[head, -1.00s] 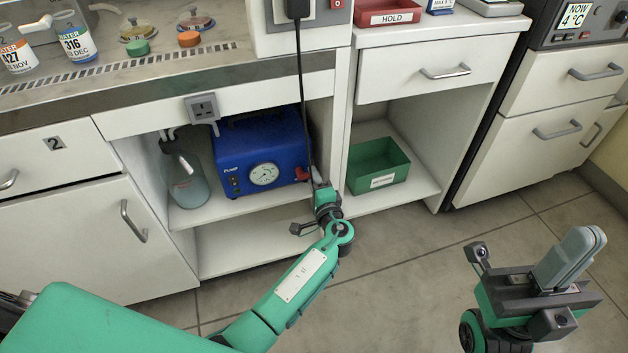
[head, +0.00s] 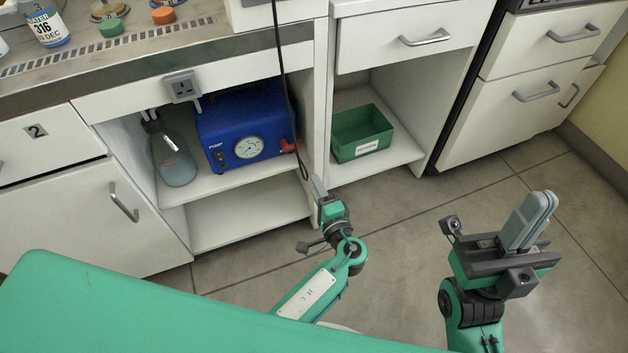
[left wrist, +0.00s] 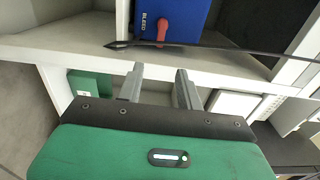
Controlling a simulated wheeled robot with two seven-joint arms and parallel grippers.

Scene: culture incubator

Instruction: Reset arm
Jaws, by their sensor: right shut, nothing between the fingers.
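My left gripper (head: 318,186) is in front of the open cabinet bay, low and right of the blue pump (head: 245,125). In the left wrist view its two fingers (left wrist: 160,76) stand apart with nothing between them. The pump has a round gauge and a red lever (head: 290,146); the lever also shows in the left wrist view (left wrist: 162,30), beyond the fingers and apart from them. My right gripper (head: 527,222) is over open floor at the right, its fingers together and pointing up, holding nothing.
A black cable (head: 284,90) hangs down in front of the bay, close to my left gripper. A glass bottle (head: 175,160) stands left of the pump. A green bin (head: 361,132) sits on the shelf to the right. The floor (head: 410,250) between my arms is clear.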

